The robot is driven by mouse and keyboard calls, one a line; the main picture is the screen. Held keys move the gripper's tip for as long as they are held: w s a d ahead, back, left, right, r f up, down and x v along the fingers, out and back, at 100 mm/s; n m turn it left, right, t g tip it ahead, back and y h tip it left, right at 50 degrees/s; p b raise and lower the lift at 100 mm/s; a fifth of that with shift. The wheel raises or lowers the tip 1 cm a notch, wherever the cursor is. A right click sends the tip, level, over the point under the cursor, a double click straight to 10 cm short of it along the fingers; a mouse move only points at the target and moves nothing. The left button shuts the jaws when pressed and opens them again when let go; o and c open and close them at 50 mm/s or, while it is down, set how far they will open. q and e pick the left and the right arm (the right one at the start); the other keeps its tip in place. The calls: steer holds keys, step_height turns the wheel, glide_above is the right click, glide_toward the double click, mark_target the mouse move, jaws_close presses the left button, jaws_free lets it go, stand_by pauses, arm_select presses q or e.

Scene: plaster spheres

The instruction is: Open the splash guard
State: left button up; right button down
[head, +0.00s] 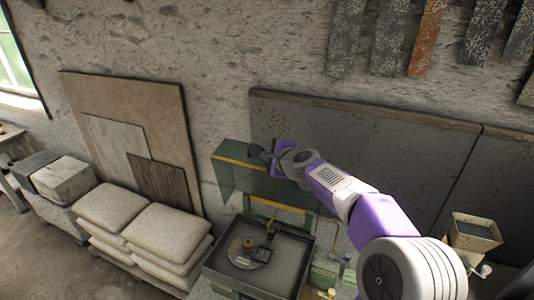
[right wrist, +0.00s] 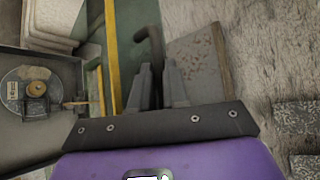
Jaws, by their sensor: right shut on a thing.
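The splash guard (head: 232,178) is a green panel with a yellow strip along its upper edge, standing raised above the back of the dark machine tray (head: 290,268). In the right wrist view the guard (right wrist: 93,48) shows beside its yellow strip, with a dark bent handle (right wrist: 155,45) next to it. My right gripper (head: 264,155) is at the guard's upper edge. In the right wrist view its fingers (right wrist: 158,88) are closed around the handle. The arm hides the guard's right part in the head view. My left gripper is not in view.
A round disc with a brass hub (head: 248,243) lies in the tray. Stacked pale sacks (head: 165,235) stand to the left, with boards (head: 130,125) leaning on the wall. Dark slabs (head: 340,140) stand behind the arm. A hopper-like box (head: 474,232) is at the right.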

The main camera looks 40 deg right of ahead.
steer(key=c, duration=1.1)
jaws_free()
steer(key=shift+f, duration=0.1)
steer(key=p+v, duration=0.1)
steer(key=v, duration=0.6)
steer(key=shift+s+a, duration=0.1)
steer(key=shift+s, duration=0.1)
